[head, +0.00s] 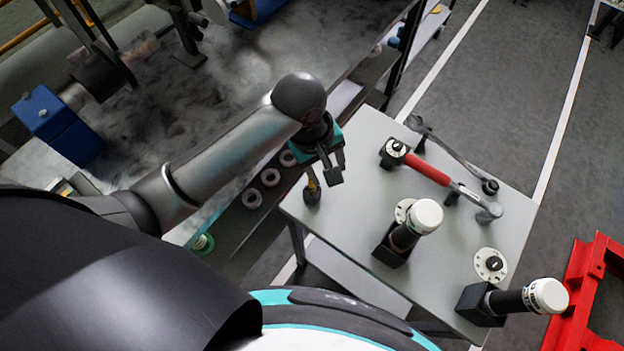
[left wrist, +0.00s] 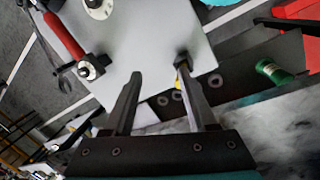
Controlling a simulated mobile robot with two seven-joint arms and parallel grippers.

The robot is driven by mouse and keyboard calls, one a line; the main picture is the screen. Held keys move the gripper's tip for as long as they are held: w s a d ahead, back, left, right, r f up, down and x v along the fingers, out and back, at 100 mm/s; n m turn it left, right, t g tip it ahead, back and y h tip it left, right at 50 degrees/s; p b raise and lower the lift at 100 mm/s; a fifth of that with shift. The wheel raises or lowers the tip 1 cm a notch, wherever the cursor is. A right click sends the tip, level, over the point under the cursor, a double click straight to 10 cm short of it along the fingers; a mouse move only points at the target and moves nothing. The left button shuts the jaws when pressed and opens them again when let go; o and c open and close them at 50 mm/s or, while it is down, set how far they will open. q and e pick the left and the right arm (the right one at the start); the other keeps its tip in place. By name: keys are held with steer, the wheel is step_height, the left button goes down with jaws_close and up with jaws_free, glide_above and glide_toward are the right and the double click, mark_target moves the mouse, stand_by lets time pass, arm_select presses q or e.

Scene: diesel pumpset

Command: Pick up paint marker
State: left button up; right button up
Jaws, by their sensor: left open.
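A small upright item with a yellow upper part and a dark base, likely the paint marker (head: 312,188), stands at the left edge of the light grey table. In the left wrist view its dark end (left wrist: 181,55) shows just beyond the right fingertip, which partly hides its yellow part. My left gripper (head: 337,168) is open and empty. It hangs above the table's left edge, beside the marker in the head view. In the left wrist view its fingers (left wrist: 159,75) are spread, with the marker near the right finger rather than midway. My right gripper is not in view.
The light grey table (head: 345,215) also bears a red-handled tool (head: 428,169), a metal wrench-like tool (head: 450,150), and two black white-capped devices on blocks (head: 408,236) (head: 510,299). Several metal rings (head: 270,177) lie on the shelf at left. A red frame (head: 590,275) stands at right.

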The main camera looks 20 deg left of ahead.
mark_target(312, 182)
arm_select(q)
steer(key=w+a+r+n+g+y+p, duration=0.1)
steer(key=a+r+n+y, duration=0.15)
steer(key=r+n, duration=0.3)
steer(key=shift+h, duration=0.25)
steer(key=f, duration=0.3)
steer(key=f+b, duration=0.1)
steer(key=f, duration=0.2)
steer(key=f+b, duration=0.1)
steer(key=f, duration=0.2)
steer(key=shift+a+f, duration=0.25)
steer(key=shift+a, duration=0.05)
step_height(312, 182, down, 5)
steer(key=shift+s+b, duration=0.1)
steer(key=shift+b, duration=0.65)
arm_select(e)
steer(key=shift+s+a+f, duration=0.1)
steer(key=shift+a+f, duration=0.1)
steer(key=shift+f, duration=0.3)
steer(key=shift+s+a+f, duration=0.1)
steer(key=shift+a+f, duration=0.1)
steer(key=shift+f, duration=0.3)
arm_select(q)
steer(key=shift+c, duration=0.2)
jaws_close()
